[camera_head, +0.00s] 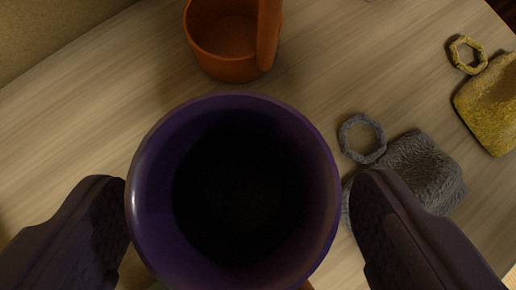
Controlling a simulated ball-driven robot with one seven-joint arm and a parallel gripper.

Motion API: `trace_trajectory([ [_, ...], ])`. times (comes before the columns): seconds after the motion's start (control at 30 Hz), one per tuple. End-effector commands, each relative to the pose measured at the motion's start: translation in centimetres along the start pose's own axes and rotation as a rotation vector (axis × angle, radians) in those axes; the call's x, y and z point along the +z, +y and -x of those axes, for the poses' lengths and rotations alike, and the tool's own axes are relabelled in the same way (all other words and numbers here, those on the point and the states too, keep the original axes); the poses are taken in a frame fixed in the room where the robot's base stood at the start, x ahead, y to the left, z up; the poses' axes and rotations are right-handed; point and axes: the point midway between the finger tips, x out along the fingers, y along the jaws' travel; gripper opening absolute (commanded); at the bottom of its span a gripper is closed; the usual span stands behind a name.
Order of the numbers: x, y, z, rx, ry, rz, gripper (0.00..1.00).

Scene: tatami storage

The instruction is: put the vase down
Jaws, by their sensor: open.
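A purple vase (310,200) with a round, dark mouth is seen from above in the middle of the view. It stands between the two dark fingers of my gripper (238,215). The gripper is open, with one finger at the vase's left and one at its right. The left fingertip appears very close to the vase's rim, and a narrow gap shows at the right. The vase's lower body and base are hidden beneath its rim, so I cannot tell whether it touches the surface.
A light wood surface (90,130) lies below. An orange-brown mug-like vessel (222,62) stands beyond the vase. A grey textured object with a ring (415,168) lies at the right, partly behind the right finger. A yellow one (490,105) lies farther right. The surface at the left is clear.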

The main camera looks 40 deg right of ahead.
Motion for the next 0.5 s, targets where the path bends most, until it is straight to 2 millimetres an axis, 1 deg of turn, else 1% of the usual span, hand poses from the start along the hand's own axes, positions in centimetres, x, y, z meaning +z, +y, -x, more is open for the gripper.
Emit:
trace_trajectory([
  [0.03,0.17,-0.03,-0.85,0.000,0.000,0.000,0.87],
  [0.1,0.09,-0.02,-1.24,0.000,-0.001,0.001,0.87],
  [0.33,-0.07,-0.07,-1.20,-0.001,-0.001,0.002,0.87],
  [0.37,-0.07,-0.07,-1.19,-0.001,-0.001,0.001,0.80],
  [0.4,-0.07,-0.07,-1.19,-0.001,-0.001,0.001,0.71],
  [0.47,-0.06,-0.08,-1.19,-0.001,-0.001,0.001,0.57],
  [0.5,-0.06,-0.08,-1.19,-0.001,-0.001,0.001,0.48],
])
